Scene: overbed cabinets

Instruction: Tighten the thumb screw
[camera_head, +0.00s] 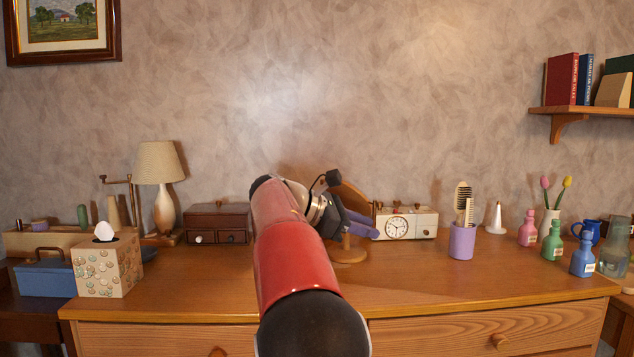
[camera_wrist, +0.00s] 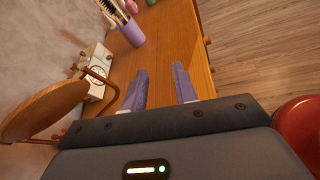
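I cannot clearly make out a thumb screw in either view. A round wooden piece on a stand (camera_head: 349,196), which looks like a tilting mirror, stands on the dresser top, partly hidden behind my gripper. In the wrist view its round disc (camera_wrist: 42,110) and curved bracket lie at the left, beside my gripper and outside the fingers. My gripper (camera_wrist: 160,82) has two purple fingers held apart with nothing between them. It also shows in the head view (camera_head: 358,222), in front of the stand. My red arm hides part of the dresser.
A white radio clock (camera_head: 405,222) and a purple cup with brushes (camera_head: 462,240) stand right of the stand. Bottles and a vase are at the far right. A brown drawer box (camera_head: 217,222), lamp (camera_head: 161,180) and tissue box (camera_head: 107,264) are left. The front right dresser top is clear.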

